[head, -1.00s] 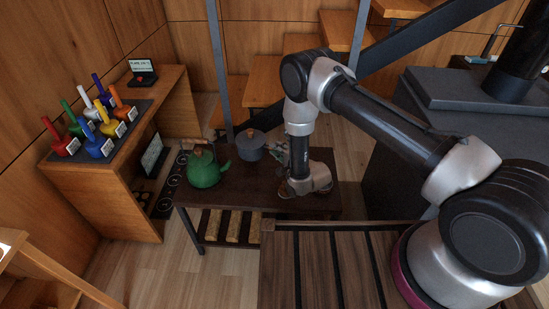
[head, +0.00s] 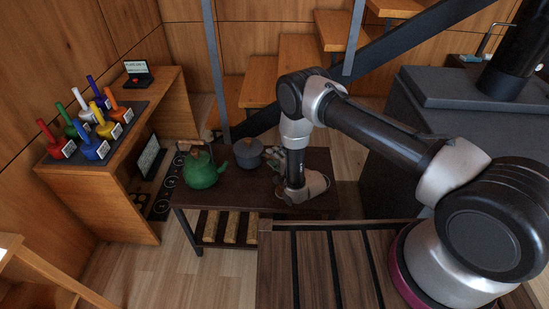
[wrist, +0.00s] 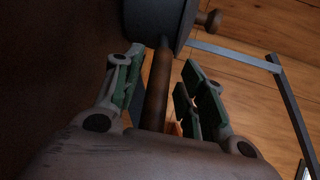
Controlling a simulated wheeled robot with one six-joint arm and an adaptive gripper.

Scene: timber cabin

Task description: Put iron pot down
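The grey iron pot (head: 248,156) with a dark lid appears to stand upright on the dark wooden table (head: 240,193), just right of the green kettle (head: 201,172). In the wrist view, the pot's grey side (wrist: 153,18) is at the top, with its wooden handle (wrist: 157,88) running down between my fingers. My gripper (wrist: 160,85) is open around the handle, with a gap visible on each side. In the head view, my gripper (head: 277,162) is at the pot's right side, partly hidden by my wrist.
The kettle stands close to the pot's left. A wooden desk (head: 110,135) at the left holds several coloured bell-like objects (head: 88,124) and a small sign (head: 139,73). Stairs (head: 258,82) rise behind the table. A slatted surface (head: 330,265) lies in front.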

